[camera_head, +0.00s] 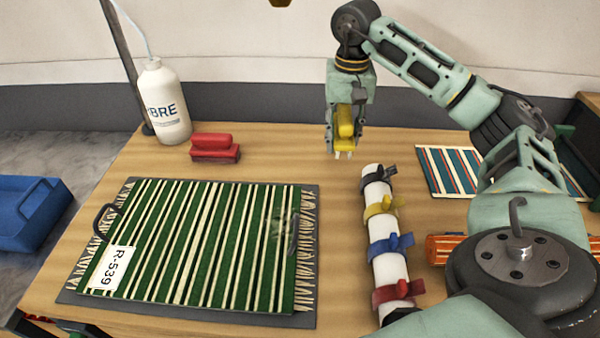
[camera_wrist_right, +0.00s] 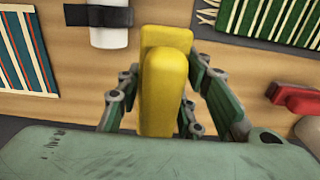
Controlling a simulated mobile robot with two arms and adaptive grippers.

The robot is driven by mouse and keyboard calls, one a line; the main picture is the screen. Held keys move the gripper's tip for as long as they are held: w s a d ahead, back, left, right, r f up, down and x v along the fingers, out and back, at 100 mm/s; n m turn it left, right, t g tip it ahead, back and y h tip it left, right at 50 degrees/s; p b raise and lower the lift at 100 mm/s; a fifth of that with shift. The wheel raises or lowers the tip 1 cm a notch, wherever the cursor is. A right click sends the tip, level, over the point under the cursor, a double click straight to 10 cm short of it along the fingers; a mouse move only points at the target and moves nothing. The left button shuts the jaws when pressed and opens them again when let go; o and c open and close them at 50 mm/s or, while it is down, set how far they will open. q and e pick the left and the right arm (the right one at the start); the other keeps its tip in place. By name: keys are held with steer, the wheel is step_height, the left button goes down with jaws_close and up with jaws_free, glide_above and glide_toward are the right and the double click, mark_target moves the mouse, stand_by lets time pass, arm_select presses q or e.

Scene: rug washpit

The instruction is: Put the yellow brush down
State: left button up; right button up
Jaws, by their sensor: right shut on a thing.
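The yellow brush (camera_head: 345,121) is held in my right gripper (camera_head: 343,145), above the back middle of the wooden table (camera_head: 270,150). In the right wrist view the yellow brush (camera_wrist_right: 163,90) sits between the two green fingers of my right gripper (camera_wrist_right: 165,100), which are shut on it. The brush appears upright, its lower end above the table and apart from it. My left gripper is in neither view.
A green striped rug (camera_head: 200,245) on a dark board fills the left. A red brush (camera_head: 214,148) and white bottle (camera_head: 165,100) stand behind it. A white roll with coloured straps (camera_head: 388,265) lies right of centre. A blue-striped rug (camera_head: 455,170) lies at right.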

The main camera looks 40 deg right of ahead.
steer(key=shift+d, duration=0.15)
steer(key=shift+w+f, duration=0.2)
steer(key=shift+w, duration=0.1)
steer(key=p, duration=0.2)
glide_above(300, 163)
step_height(300, 163, down, 6)
steer(key=shift+f, duration=0.15)
step_height(300, 163, down, 4)
steer(key=shift+r+p, duration=0.1)
steer(key=shift+p, duration=0.55)
steer(key=shift+f, duration=0.2)
steer(key=o, duration=1.2)
steer(key=shift+f, duration=0.1)
steer(key=shift+o, duration=0.2)
